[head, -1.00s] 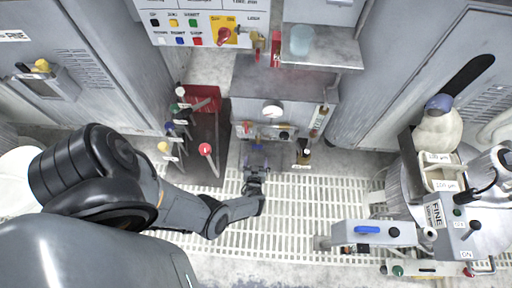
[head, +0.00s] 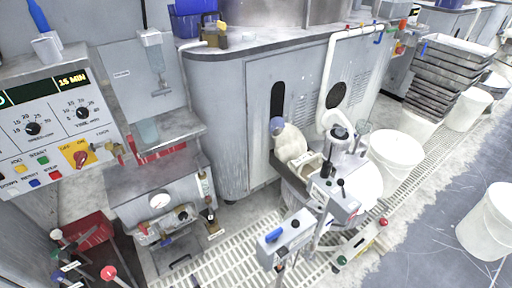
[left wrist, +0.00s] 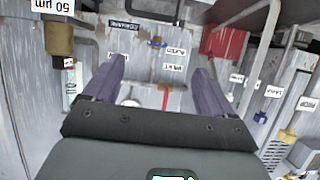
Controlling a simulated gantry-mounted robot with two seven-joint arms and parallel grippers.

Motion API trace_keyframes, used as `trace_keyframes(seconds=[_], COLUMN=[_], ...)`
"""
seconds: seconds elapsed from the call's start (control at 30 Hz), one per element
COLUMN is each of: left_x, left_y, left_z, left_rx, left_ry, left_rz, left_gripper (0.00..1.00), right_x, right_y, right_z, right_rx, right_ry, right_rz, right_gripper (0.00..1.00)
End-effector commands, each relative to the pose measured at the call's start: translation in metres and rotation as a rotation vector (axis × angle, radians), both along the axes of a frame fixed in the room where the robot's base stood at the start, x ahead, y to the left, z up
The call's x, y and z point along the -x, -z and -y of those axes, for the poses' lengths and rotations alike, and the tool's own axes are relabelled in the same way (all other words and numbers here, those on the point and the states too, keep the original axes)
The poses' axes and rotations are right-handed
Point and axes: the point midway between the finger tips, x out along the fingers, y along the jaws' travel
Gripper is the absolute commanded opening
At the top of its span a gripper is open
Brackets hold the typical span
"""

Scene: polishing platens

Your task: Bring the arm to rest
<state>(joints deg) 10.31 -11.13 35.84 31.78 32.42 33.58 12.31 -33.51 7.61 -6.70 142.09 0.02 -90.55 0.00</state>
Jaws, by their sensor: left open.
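My left gripper (left wrist: 160,66) shows in the left wrist view with its two purple-grey fingers spread apart and nothing between them. Beyond the fingers is a grey machine front with small labels and a blue-handled fitting (left wrist: 157,43). I cannot tell how far the fingertips are from it. My right gripper is in neither view.
In the wrist view a brass-coloured cylinder (left wrist: 60,40) hangs left and a red box (left wrist: 222,42) is right. The head view shows the control panel (head: 62,120), the polishing station (head: 335,200), white buckets (head: 397,155) and stacked trays (head: 445,75).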

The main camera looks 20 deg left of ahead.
Motion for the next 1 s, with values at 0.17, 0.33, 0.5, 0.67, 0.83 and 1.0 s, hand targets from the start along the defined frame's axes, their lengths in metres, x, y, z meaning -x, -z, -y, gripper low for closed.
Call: trace_keyframes(seconds=[0.17, 0.33, 0.5, 0.67, 0.83, 1.0], left_x=[0.037, 0.073, 0.092, 0.093, 0.063, 0.021], left_y=[-0.011, -0.026, -0.067, -0.137, -0.245, -0.34], left_z=[-0.005, -0.017, -0.043, -0.074, -0.089, -0.049], left_rx=[-0.008, -0.035, -0.1, -0.168, -0.152, -0.04], left_ry=[-0.001, 0.018, 0.052, 0.116, 0.24, 0.409], left_rz=[-0.052, -0.102, -0.108, -0.076, -0.052, -0.084], left_gripper=[0.85, 0.85, 0.85, 0.85, 0.85, 0.85], right_x=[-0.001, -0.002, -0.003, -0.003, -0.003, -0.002], right_y=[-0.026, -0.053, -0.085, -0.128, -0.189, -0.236], right_z=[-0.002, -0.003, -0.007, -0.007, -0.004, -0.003], right_rx=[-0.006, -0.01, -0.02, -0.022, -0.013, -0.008], right_ry=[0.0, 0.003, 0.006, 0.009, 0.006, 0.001], right_rz=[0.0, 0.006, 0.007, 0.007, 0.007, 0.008], right_gripper=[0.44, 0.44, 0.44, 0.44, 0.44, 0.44])
